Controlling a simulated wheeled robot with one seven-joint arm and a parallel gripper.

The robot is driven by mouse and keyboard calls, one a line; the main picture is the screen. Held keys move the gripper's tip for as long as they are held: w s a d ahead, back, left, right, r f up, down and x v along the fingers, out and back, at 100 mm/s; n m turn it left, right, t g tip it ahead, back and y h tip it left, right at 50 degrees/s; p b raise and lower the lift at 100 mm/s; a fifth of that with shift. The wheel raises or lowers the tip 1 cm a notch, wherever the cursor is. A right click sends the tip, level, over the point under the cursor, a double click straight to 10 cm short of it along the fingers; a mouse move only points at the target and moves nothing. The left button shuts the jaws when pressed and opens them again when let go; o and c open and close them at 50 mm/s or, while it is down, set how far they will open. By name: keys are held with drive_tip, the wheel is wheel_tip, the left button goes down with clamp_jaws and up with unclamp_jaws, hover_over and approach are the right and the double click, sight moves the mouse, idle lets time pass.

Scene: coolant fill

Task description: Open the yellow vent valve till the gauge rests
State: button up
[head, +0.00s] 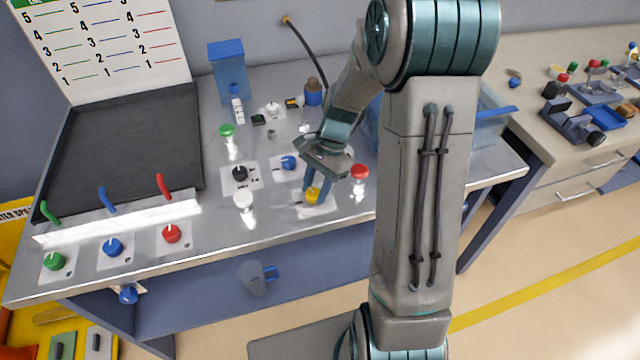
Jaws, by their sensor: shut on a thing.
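The yellow vent valve (312,196) is a small round knob on a white plate (318,211) near the front of the metal bench. My gripper (318,186) reaches down from above, with its blue fingers shut on the yellow knob. The fingers cover part of the knob, so its turn angle cannot be read. I cannot make out a gauge dial; my arm hides part of the bench to the right. A white board (115,45) with green, blue and red numbered scales stands at the back left.
A red knob (359,172) stands close right of my gripper, a blue knob (288,162) close behind left. A white knob (243,200) and black knob (239,174) are to the left. Green, blue and red valves (171,234) line the front left edge. A blue container (229,75) stands behind.

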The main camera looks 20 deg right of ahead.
drive_tip(key=n, duration=0.2)
drive_tip(key=n+g+h, duration=0.1)
drive_tip(key=n, duration=0.3)
drive_tip(key=shift+a+n+g+h+p, duration=0.3)
drive_tip(key=shift+g+p, duration=0.05)
drive_tip(key=shift+g, duration=0.05)
drive_tip(key=n+h, duration=0.1)
drive_tip(key=n, duration=0.2)
drive_tip(key=n+h, duration=0.1)
drive_tip(key=n, duration=0.2)
drive_tip(key=shift+a+f+g, duration=0.1)
drive_tip(key=shift+a+g, duration=0.05)
drive_tip(key=shift+g, duration=0.15)
drive_tip(key=o, duration=1)
drive_tip(key=shift+w+h, duration=0.1)
drive_tip(key=shift+h, duration=0.2)
